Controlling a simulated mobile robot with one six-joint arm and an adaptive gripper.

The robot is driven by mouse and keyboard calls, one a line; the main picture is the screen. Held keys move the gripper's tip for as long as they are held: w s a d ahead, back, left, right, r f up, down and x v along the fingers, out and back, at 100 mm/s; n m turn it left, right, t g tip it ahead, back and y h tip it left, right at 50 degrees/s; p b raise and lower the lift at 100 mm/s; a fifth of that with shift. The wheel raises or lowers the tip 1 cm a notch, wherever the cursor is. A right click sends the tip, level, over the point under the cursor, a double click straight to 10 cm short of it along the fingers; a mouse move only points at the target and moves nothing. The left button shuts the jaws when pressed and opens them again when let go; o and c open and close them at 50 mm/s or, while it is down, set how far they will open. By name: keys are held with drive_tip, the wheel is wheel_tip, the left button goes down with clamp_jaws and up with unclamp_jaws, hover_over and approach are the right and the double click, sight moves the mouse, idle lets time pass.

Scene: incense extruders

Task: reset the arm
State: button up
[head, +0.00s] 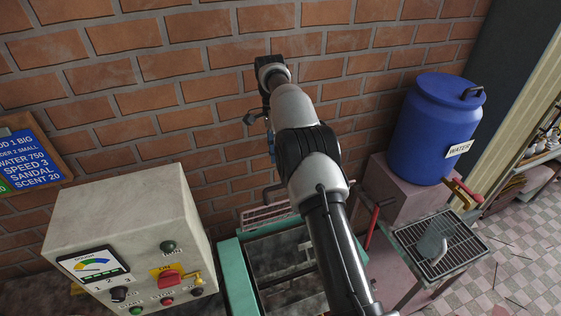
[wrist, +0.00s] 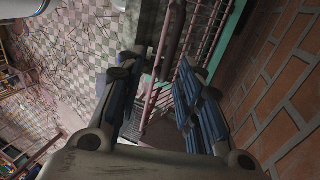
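My arm (head: 315,180) reaches up and forward in the head view, in front of the brick wall. Its wrist end is near the top middle. My gripper (wrist: 158,72) shows in the wrist view with its two blue-padded fingers apart and nothing between them. In the head view the gripper is mostly hidden behind the arm; only small dark and blue parts show beside it.
A control box (head: 135,245) with a gauge, knobs and buttons stands at left. A green-framed machine (head: 235,275) is below the arm. A blue water barrel (head: 435,128) stands on a pink block at right, by a grated tray (head: 462,252) holding a grey cup (head: 431,243).

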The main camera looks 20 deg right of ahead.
idle(0.4)
drive_tip(key=s+a+r+n+t+b, duration=0.25)
drive_tip(key=s+n+b, duration=0.25)
drive_tip(key=s+b, duration=0.25)
drive_tip(key=s+a+r+n+t+b, duration=0.2)
drive_tip(key=s+r+n+b, duration=0.2)
drive_tip(key=s+b, duration=0.35)
drive_tip(key=s+a+f+n+t+b, duration=0.1)
drive_tip(key=s+f+n+b, duration=0.3)
drive_tip(key=s+f, duration=0.5)
drive_tip(key=s+a+f+n+t+b, duration=0.1)
drive_tip(key=s+f+n+t+b, duration=0.2)
drive_tip(key=s+f+b, duration=0.3)
drive_tip(key=s+f+n, duration=0.1)
drive_tip(key=s+f, duration=0.2)
drive_tip(key=s, duration=0.4)
drive_tip(key=shift+s+n, duration=0.3)
drive_tip(key=shift+s, duration=0.05)
